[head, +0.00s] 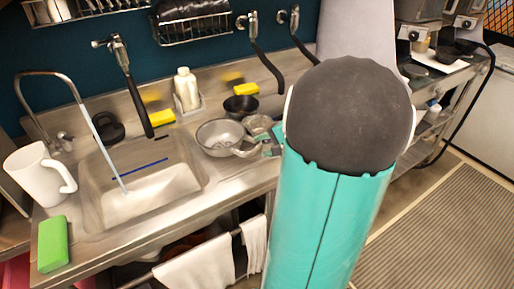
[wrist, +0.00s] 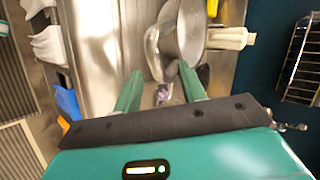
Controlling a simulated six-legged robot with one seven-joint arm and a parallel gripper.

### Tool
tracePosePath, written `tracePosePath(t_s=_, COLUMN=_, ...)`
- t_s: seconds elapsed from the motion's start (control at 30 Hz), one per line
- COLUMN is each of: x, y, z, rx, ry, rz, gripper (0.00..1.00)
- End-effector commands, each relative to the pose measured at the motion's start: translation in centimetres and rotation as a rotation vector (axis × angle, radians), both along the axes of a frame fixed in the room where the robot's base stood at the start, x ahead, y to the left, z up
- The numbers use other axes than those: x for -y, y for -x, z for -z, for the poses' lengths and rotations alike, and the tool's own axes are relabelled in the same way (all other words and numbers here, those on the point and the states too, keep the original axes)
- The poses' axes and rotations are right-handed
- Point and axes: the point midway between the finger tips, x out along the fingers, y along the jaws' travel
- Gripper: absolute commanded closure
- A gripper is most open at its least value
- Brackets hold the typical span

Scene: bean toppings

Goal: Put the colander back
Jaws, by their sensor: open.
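A shiny metal bowl (head: 219,134), which looks like the colander, stands on the counter just right of the sink. It also shows in the wrist view (wrist: 187,28) near the top, beyond my fingers. A curved, narrow metal part (wrist: 152,52) lies beside it, nearer my fingers; I cannot tell if it is its handle. My gripper (wrist: 160,88) is open, with two green fingers apart and nothing clearly held between them. In the head view my gripper (head: 271,147) is mostly hidden behind my arm, close to the right of the bowl.
A sink (head: 145,180) is left of the bowl. A dark bowl (head: 241,106) and a small metal dish (head: 258,124) stand behind and beside it. A white bottle (head: 187,88), yellow sponges and hanging spray hoses are at the back. A white jug (head: 38,174) stands far left.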

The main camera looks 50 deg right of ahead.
Motion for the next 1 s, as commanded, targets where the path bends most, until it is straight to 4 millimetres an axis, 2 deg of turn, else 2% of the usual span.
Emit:
tracePosePath(t_s=0.1, x=0.3, y=2.2, z=-1.7, rx=0.001, ry=0.003, rz=0.004, gripper=0.59)
tracePosePath(t_s=0.3, x=0.5, y=4.9, z=-3.5, rx=0.001, ry=0.0, rz=0.001, gripper=0.59)
tracePosePath(t_s=0.47, x=0.6, y=5.8, z=-4.2, rx=0.0, ry=0.0, rz=0.0, gripper=0.59)
tracePosePath(t_s=0.67, x=0.2, y=5.6, z=-4.3, rx=-0.005, ry=0.001, rz=-0.011, gripper=0.59)
tracePosePath(t_s=0.77, x=-1.9, y=4.5, z=-4.6, rx=-0.031, ry=0.02, rz=-0.072, gripper=0.59)
tracePosePath(t_s=0.87, x=-6.2, y=2.8, z=-5.2, rx=-0.087, ry=0.063, rz=-0.194, gripper=0.59)
tracePosePath(t_s=1.0, x=-13.7, y=1.3, z=-5.9, rx=-0.188, ry=0.168, rz=-0.405, gripper=0.59)
